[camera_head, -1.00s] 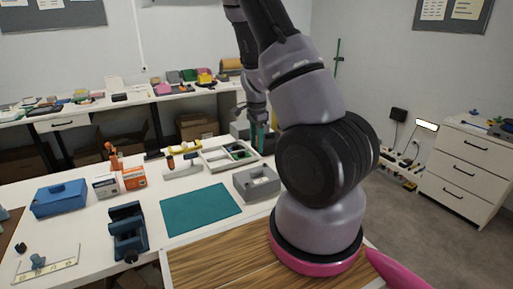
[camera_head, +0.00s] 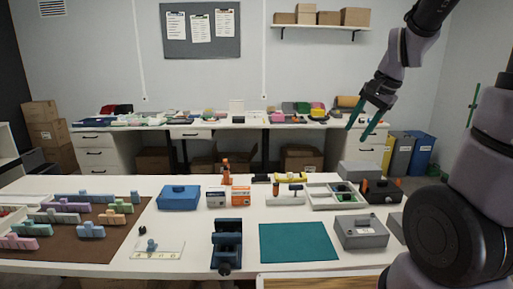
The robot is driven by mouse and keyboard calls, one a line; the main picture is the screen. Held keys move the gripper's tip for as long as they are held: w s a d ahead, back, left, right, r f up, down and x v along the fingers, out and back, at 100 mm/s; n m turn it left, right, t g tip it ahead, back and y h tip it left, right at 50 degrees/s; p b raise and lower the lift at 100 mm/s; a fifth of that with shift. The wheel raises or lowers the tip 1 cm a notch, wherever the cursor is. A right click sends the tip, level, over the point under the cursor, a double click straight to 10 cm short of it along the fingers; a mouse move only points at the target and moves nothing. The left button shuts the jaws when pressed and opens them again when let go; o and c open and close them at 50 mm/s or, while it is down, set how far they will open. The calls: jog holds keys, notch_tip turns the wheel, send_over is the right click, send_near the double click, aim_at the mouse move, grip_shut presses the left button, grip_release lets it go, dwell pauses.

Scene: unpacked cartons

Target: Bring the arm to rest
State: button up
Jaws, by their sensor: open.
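My gripper (camera_head: 368,119) is at the upper right of the head view, raised well above the white table (camera_head: 190,255). Its two green-tipped fingers point down and to the left, spread apart with nothing between them. My arm reaches up along the right edge of the picture, with its large dark joint at the lower right. The gripper touches nothing that I can see.
Below stand a grey box (camera_head: 361,232), a teal mat (camera_head: 298,243), a dark blue vise (camera_head: 227,243), a blue box (camera_head: 178,197) and a white tray (camera_head: 329,199). A cluttered bench (camera_head: 253,125) runs along the back wall. The air around the gripper looks clear.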

jog(key=s+a+r+n+t, duration=0.3)
jog(key=s+r+n, duration=0.3)
jog(key=s+r, duration=0.4)
jog(key=s, duration=0.3)
jog(key=shift+s+a+r+h, duration=0.2)
jog(key=shift+r+h, duration=0.15)
jog(key=shift+h, duration=0.05)
dwell(0.9)
